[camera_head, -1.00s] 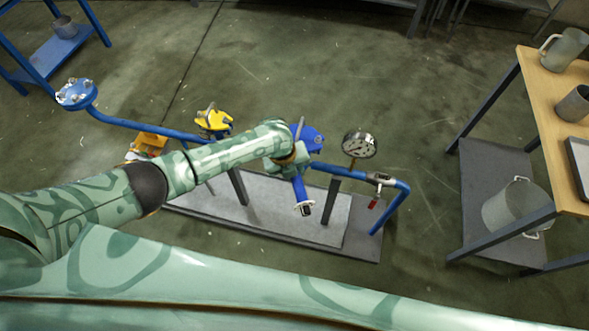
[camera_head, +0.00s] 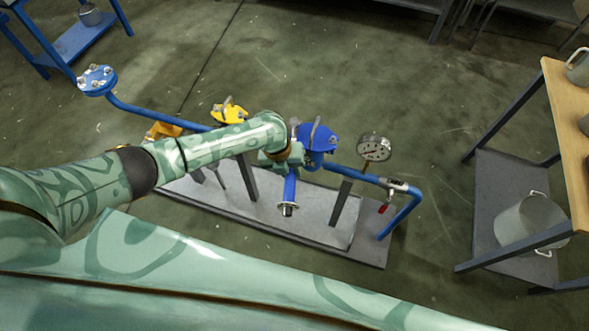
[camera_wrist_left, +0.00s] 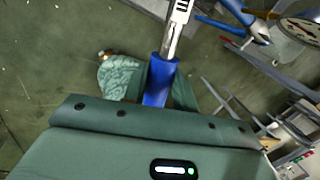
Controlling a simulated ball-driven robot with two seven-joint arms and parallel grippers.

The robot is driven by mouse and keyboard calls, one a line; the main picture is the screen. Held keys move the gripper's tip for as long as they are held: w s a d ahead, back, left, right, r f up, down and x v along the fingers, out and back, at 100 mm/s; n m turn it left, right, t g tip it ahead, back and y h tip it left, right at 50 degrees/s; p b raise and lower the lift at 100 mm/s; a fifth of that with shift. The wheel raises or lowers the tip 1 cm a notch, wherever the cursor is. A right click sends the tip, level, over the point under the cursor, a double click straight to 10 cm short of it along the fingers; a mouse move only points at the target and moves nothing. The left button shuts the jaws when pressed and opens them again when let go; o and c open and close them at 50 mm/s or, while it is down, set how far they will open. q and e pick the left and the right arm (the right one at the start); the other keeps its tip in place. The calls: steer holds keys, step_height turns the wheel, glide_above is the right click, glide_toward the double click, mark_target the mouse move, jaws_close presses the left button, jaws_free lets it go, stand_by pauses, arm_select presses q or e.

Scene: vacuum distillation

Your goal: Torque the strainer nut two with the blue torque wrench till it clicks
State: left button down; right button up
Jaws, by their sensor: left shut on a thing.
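My left gripper (camera_head: 288,160) is shut on the blue handle of the torque wrench (camera_head: 290,188). In the head view the handle points toward the picture's bottom. In the left wrist view my gripper's fingers (camera_wrist_left: 160,85) are around the blue handle (camera_wrist_left: 158,92), and the wrench's steel shaft (camera_wrist_left: 178,28) runs up out of the frame. The blue strainer cover (camera_head: 320,138) is on the pipe just right of the gripper. Nut two cannot be told apart, and the wrench's contact with any nut is not visible. My right gripper is not in view.
The blue pipe (camera_head: 150,122) runs across a grey base plate (camera_head: 335,238), with a yellow-topped fitting (camera_head: 229,113), a gauge (camera_head: 374,148) and a bolted flange (camera_head: 97,79). A wooden table (camera_head: 566,120) stands at right, with a pot (camera_head: 528,222) on its lower shelf.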

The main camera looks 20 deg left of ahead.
arm_select(q)
steer(key=shift+s+a+m, duration=0.1)
steer(key=shift+a+m, duration=0.5)
steer(key=shift+a, duration=0.3)
steer(key=shift+a, duration=0.1)
steer(key=shift+a+m+g+b, duration=0.4)
steer(key=shift+a+m+b, duration=0.65)
steer(key=shift+a, duration=0.45)
steer(key=shift+a, duration=0.1)
steer(key=shift+w+a+m+g+b, duration=0.15)
steer(key=shift+a+m+b, duration=0.4)
steer(key=shift+a, duration=0.2)
steer(key=shift+w+a+m+g+b, duration=0.15)
steer(key=shift+a+m+b, duration=0.35)
steer(key=shift+a, duration=0.25)
